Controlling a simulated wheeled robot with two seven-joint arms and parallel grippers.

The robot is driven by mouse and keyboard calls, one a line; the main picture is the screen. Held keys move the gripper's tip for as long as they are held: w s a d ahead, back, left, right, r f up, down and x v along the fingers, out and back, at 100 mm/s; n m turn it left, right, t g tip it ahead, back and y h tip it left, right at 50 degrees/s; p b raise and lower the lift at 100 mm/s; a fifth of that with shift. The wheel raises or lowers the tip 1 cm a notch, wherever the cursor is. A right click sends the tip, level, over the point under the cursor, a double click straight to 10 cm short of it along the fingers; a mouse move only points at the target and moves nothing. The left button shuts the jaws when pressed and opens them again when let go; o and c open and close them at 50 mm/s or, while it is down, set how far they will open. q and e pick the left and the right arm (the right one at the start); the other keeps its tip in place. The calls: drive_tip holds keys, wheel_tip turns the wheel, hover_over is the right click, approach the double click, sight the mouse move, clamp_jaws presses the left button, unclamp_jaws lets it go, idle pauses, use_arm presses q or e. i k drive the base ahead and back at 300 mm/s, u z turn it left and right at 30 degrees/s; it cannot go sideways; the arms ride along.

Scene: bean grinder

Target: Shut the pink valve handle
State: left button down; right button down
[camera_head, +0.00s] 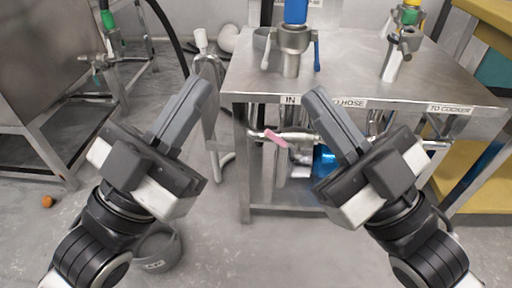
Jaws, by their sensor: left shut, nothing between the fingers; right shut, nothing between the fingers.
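The pink valve handle (276,139) sits on a horizontal pipe under the front edge of the steel table, below the "IN" label. It slants down to the right, at an angle to the pipe. My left gripper (197,90) is shut and empty, in front of the table and to the left of the handle. My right gripper (318,97) is shut and empty, to the right of the handle. Neither gripper touches the handle.
The steel table (350,75) carries a fitting with blue handles (293,40) and another at right. Pipes run beneath it. A grey bucket (157,246) stands on the floor at lower left. A steel machine (45,60) stands at left.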

sight(269, 133)
drive_tip(key=u, duration=2.5)
drive_tip(key=i, duration=1.1)
drive_tip(key=z, duration=2.85)
